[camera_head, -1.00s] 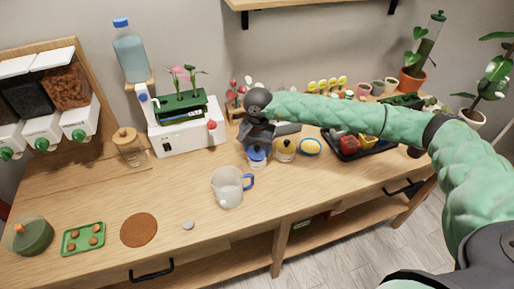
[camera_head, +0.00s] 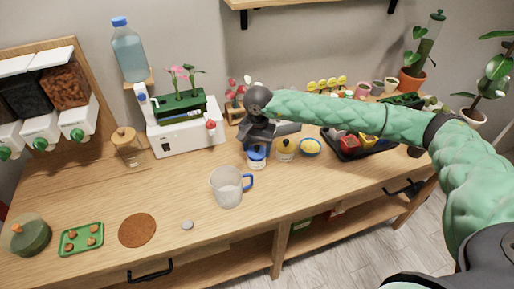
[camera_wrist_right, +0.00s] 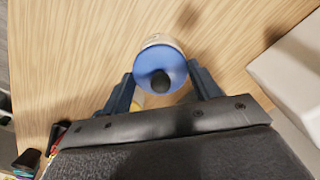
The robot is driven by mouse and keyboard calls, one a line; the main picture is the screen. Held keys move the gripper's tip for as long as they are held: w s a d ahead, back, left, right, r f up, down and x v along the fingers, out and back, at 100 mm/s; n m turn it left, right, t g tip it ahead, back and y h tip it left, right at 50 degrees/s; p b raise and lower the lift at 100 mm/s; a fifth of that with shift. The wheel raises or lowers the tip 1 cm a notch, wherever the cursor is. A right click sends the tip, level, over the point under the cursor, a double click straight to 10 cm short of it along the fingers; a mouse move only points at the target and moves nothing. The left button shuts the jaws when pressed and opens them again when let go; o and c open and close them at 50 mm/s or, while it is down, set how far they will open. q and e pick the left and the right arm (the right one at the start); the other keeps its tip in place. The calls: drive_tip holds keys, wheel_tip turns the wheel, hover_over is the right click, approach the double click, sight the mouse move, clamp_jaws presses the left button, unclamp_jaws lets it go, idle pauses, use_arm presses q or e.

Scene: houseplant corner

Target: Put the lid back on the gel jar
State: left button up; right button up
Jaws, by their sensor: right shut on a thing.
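The gel jar (camera_head: 257,164) is a small pale jar with a blue lid (camera_head: 256,152), standing on the wooden bench near the middle. My right gripper (camera_head: 257,143) reaches down over it from above and is shut on the lid. In the right wrist view the blue lid (camera_wrist_right: 150,62) with its black knob sits between the two fingers, and the pale side of the jar (camera_wrist_right: 160,40) shows just past it. The lid lines up closely with the jar; whether it is fully seated I cannot tell. My left gripper is not in view.
A yellow-lidded jar (camera_head: 285,150) and a blue-rimmed yellow dish (camera_head: 310,147) stand close on the right. A clear jug (camera_head: 227,189) with a blue handle is in front. A white machine (camera_head: 188,136) is behind left. The front middle of the bench is mostly clear.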

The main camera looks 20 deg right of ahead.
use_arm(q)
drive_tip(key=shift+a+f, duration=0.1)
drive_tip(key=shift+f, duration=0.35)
use_arm(e)
drive_tip(key=shift+f, duration=0.3)
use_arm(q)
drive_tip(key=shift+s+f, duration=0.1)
use_arm(e)
drive_tip(key=o, duration=1.3)
drive_tip(key=shift+r, duration=0.5)
drive_tip(key=shift+w+a+r, duration=0.1)
drive_tip(key=shift+w+r, duration=0.1)
drive_tip(key=shift+r, duration=0.2)
drive_tip(key=shift+s+r, duration=0.15)
drive_tip(key=shift+r, duration=0.7)
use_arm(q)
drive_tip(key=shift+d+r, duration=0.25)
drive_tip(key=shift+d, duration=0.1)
use_arm(e)
drive_tip(key=shift+r, duration=1.9)
clamp_jaws()
